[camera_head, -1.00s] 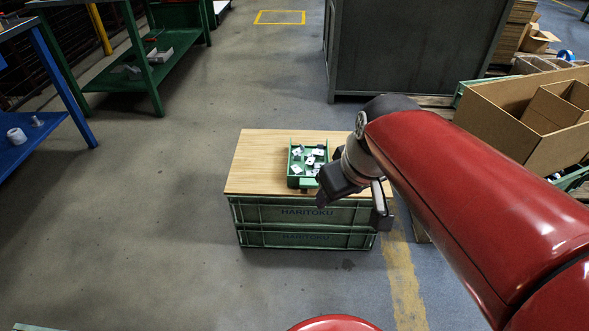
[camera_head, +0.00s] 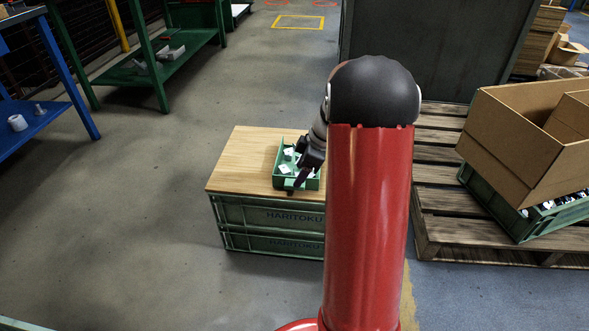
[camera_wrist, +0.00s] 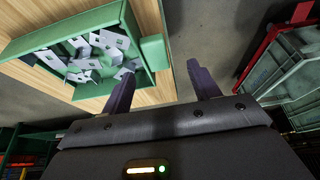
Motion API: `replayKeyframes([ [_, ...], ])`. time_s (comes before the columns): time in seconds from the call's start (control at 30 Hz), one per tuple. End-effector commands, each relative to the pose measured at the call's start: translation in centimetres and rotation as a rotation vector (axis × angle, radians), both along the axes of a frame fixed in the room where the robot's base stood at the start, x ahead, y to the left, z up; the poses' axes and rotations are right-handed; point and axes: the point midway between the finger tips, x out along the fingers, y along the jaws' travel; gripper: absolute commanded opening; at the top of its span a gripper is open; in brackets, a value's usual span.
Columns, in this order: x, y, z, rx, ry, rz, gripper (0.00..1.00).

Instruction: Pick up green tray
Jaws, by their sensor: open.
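The green tray (camera_head: 281,180) sits on a wooden board (camera_head: 240,160) on top of stacked green crates. It holds several small grey-white stamped parts (camera_wrist: 98,52). In the wrist view the tray (camera_wrist: 140,22) is at the upper left, with a green tab handle (camera_wrist: 154,53) on its near side. My gripper (camera_head: 302,172) is at the tray's right front side in the head view, partly hidden by my arm. In the wrist view my gripper (camera_wrist: 160,85) is open and empty, its left finger beside the tab. Contact cannot be told.
The stacked green crates (camera_head: 265,215) carry the board. A wooden pallet (camera_head: 440,190) with a cardboard box (camera_head: 520,130) and a green crate (camera_head: 500,205) stands at right. A blue table (camera_head: 40,120) and green shelf (camera_head: 150,70) are at left. Open floor lies between.

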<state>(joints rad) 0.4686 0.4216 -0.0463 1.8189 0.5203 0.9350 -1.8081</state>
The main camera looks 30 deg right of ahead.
Motion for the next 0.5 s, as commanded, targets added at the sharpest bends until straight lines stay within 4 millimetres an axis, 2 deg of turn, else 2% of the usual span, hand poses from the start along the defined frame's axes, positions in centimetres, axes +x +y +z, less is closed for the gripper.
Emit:
replayKeyframes([
  [0.17,0.5,0.3,-1.6,0.0,0.003,0.001,0.61],
  [0.4,1.6,1.1,-4.9,0.001,0.004,0.002,0.61],
  [0.5,1.7,1.3,-5.4,-0.001,0.001,-0.001,0.61],
])
